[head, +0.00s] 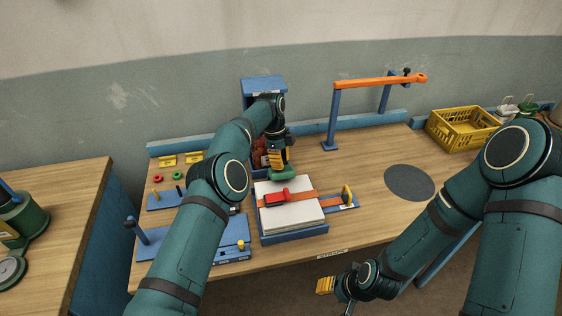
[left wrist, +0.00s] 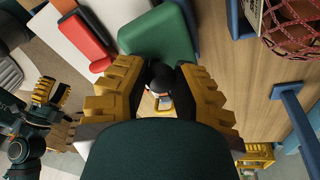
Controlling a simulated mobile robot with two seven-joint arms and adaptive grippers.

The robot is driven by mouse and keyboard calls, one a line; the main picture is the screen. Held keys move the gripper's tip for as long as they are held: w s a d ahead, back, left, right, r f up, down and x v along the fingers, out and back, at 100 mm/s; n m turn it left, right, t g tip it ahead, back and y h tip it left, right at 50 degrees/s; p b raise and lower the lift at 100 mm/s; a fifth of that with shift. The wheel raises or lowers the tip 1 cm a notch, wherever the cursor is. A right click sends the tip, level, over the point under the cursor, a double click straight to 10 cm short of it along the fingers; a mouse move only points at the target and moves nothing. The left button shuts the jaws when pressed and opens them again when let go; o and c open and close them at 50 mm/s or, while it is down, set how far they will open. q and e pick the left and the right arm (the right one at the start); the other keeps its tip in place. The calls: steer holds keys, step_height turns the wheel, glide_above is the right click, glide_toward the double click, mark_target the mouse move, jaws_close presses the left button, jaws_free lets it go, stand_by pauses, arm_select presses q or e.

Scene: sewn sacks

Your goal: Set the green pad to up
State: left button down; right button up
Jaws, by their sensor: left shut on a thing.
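The green pad (head: 284,173) is a flat, rounded block just behind the white stack, below my left gripper (head: 277,157). In the left wrist view the pad (left wrist: 165,38) lies just past the yellow fingertips. My left gripper (left wrist: 162,92) is shut on a dark part that seems to belong to the pad; the fingers hide much of it. I cannot tell whether the pad touches the table. My right gripper (head: 325,285) hangs low in front of the table, away from the pad, and its opening cannot be made out.
A white stack (head: 290,215) with a red block (head: 276,197) and an orange strap sits on a blue base in front of the pad. A blue-and-orange frame (head: 378,82) stands behind right, with a yellow crate (head: 462,130) beyond. The wood around the dark disc (head: 409,182) is clear.

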arm_select(q)
steer(key=shift+f, duration=0.1)
steer(key=c, duration=0.7)
jaws_free()
steer(key=shift+s+t, duration=0.2)
steer(key=shift+t, duration=0.2)
